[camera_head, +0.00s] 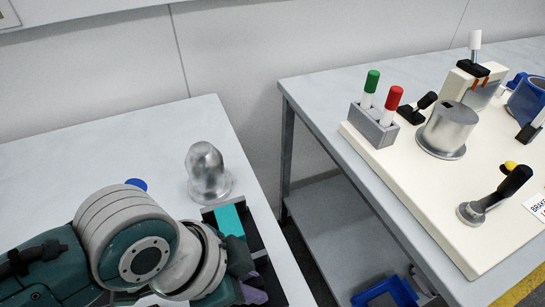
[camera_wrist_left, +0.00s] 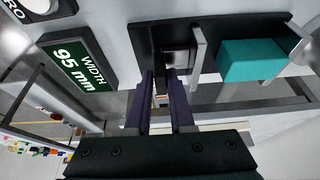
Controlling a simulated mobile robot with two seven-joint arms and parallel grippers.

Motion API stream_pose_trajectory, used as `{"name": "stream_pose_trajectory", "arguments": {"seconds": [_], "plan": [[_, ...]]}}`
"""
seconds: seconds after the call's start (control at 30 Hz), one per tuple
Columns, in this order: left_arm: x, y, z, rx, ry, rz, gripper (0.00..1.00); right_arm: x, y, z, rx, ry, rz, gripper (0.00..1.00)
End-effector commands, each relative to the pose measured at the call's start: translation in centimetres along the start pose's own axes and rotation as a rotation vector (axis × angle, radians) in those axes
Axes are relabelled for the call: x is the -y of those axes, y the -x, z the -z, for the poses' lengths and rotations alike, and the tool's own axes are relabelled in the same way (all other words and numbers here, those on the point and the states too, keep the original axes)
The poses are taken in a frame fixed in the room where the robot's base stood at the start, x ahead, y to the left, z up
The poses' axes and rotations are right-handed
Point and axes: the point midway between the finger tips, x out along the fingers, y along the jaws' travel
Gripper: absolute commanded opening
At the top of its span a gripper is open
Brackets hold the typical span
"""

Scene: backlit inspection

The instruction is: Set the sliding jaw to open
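In the left wrist view a black gauge base (camera_wrist_left: 150,35) carries a pale metal jaw plate (camera_wrist_left: 198,48) with a small steel block beside it. I take this to be the sliding jaw. A teal block (camera_wrist_left: 250,60) lies to its right, apart from the plate. My left gripper (camera_wrist_left: 160,73) has its purple fingers just below the jaw's steel block, with a narrow gap between them. Whether the tips touch it I cannot tell. In the head view my arm hides most of the gauge; the teal block (camera_head: 230,221) and a purple finger (camera_head: 254,291) show. My right gripper is out of view.
A green display (camera_wrist_left: 75,55) reads WIDTH 95 mm, near a button (camera_wrist_left: 38,6). A steel domed part (camera_head: 207,172) stands behind the gauge. A second table (camera_head: 320,95) at right holds a cream fixture (camera_head: 400,165) with levers. A gap separates the tables.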

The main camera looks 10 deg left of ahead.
Motion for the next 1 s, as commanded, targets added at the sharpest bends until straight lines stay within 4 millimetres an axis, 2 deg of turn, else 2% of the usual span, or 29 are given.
{"name": "stream_pose_trajectory", "arguments": {"seconds": [0.03,0.23,0.47,0.57,1.0], "plan": [[-0.2,0.0,0.1,-0.002,0.000,-0.005,0.25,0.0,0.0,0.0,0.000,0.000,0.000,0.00],[-0.1,0.0,0.1,-0.001,0.000,-0.003,0.47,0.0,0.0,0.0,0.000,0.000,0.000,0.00],[-0.1,0.1,0.1,-0.001,-0.001,-0.001,0.47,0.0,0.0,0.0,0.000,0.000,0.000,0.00],[0.0,0.7,0.1,-0.001,-0.001,-0.001,0.47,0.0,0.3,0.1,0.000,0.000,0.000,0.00],[0.0,8.4,0.1,-0.002,-0.002,0.000,0.47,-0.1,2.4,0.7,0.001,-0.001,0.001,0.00]]}}
